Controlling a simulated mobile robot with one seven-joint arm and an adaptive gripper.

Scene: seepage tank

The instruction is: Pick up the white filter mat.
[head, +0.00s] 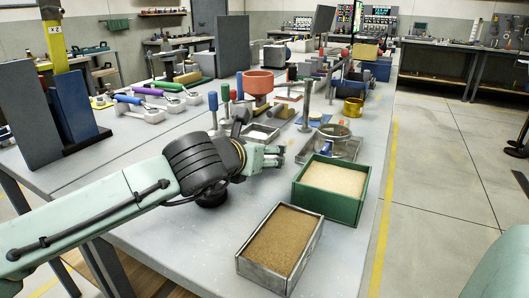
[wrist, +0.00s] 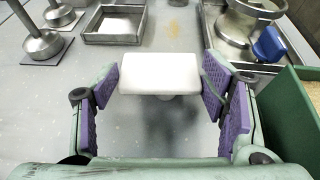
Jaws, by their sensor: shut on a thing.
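The white filter mat (wrist: 160,70) is a pale rectangular block in the wrist view. It sits between the purple-padded fingers of my gripper (wrist: 161,82), which are shut on its left and right ends. A dark shadow lies on the grey table just in front of it, and a small pale part shows under its near edge. I cannot tell how far it is above the table.
A green box (head: 328,206) of pale grains and a metal tray (head: 240,262) of brown sand stand at the right. A glass-and-metal vessel (head: 333,137) is behind the green box. An empty metal tray (wrist: 115,38) lies beyond the mat.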

